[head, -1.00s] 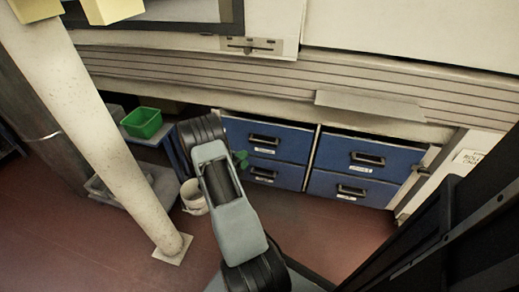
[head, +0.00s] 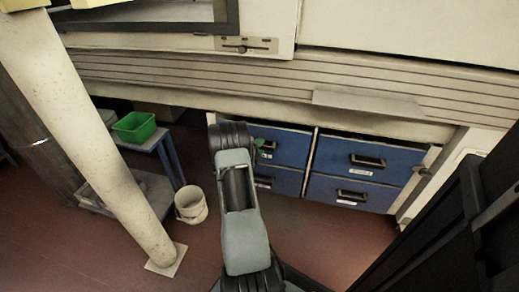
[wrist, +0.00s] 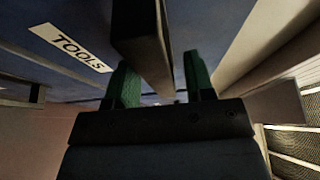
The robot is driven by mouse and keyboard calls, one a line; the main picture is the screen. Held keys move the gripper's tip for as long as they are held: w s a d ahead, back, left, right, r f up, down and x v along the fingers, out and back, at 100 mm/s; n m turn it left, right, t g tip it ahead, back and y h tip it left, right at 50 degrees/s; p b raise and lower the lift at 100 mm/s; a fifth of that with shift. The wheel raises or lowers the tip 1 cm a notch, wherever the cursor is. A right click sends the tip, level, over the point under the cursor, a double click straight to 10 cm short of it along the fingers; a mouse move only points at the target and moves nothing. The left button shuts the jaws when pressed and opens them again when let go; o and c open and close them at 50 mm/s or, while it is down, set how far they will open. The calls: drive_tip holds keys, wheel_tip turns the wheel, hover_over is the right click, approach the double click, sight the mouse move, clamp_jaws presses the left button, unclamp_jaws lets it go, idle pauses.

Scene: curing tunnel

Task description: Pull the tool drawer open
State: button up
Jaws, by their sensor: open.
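The tool drawer (head: 291,147) is the blue upper left drawer of the bank under the bench in the head view, partly covered by my arm. Its front fills the top left of the wrist view, with a white TOOLS label (wrist: 68,47). The dark bar handle (wrist: 142,40) runs between the two green fingers of my gripper (wrist: 162,80). The fingers are open, one on each side of the bar, with a gap showing. The drawer looks shut.
Other blue drawers sit to the right (head: 368,160) and below (head: 285,182). A pale post (head: 95,140) stands at left, near a bucket (head: 191,205) and a small table with a green bin (head: 134,127). Red floor before the drawers is clear.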

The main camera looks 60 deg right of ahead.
drive_tip(key=shift+d, duration=0.1)
drive_tip(key=shift+c, duration=0.2)
clamp_jaws()
idle(0.4)
